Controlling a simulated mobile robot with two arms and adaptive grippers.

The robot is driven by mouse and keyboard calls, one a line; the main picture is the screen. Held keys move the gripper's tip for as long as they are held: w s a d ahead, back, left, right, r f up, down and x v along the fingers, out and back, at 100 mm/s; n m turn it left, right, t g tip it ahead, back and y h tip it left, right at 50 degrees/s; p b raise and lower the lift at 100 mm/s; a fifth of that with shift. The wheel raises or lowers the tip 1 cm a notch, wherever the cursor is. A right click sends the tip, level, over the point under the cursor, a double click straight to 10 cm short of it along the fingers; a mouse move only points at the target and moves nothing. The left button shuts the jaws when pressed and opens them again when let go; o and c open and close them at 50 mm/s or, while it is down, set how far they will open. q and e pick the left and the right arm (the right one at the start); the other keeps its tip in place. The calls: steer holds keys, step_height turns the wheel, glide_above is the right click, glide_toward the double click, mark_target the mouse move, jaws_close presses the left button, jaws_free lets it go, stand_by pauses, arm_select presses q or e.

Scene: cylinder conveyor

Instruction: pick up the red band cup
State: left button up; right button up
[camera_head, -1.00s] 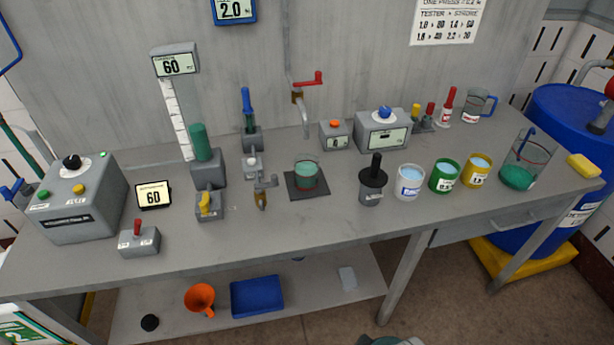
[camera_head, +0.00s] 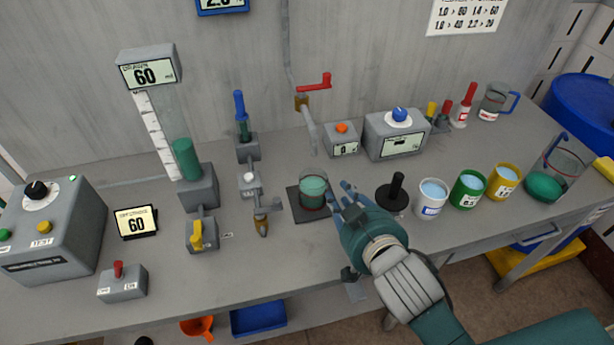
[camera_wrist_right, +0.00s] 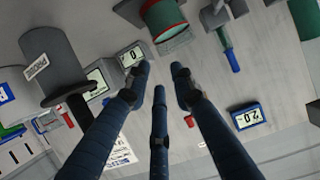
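The red band cup (camera_head: 313,190) is a clear cup with green liquid and a red band, standing on a dark square pad (camera_head: 303,212) in the middle of the bench. In the right wrist view the cup (camera_wrist_right: 163,18) shows at the top edge, partly cut off, with its red band visible. My right gripper (camera_head: 347,200) is just right of the cup, its fingers pointing towards it. In the right wrist view its blue fingers (camera_wrist_right: 159,80) are spread with nothing between them. Whether they touch the cup is not clear, but they are not around it. My left gripper is not in view.
White (camera_head: 430,200), green (camera_head: 467,190) and yellow (camera_head: 503,183) cups follow to the right. A brass tap (camera_head: 262,220) stands left of the pad.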

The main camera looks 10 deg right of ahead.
steer(key=p+x, duration=0.1)
steer(key=x, duration=0.8)
steer(key=shift+w, duration=0.3)
steer(key=shift+w+f, duration=0.1)
steer(key=shift+w, duration=0.05)
steer(key=shift+a, duration=0.1)
jaws_close()
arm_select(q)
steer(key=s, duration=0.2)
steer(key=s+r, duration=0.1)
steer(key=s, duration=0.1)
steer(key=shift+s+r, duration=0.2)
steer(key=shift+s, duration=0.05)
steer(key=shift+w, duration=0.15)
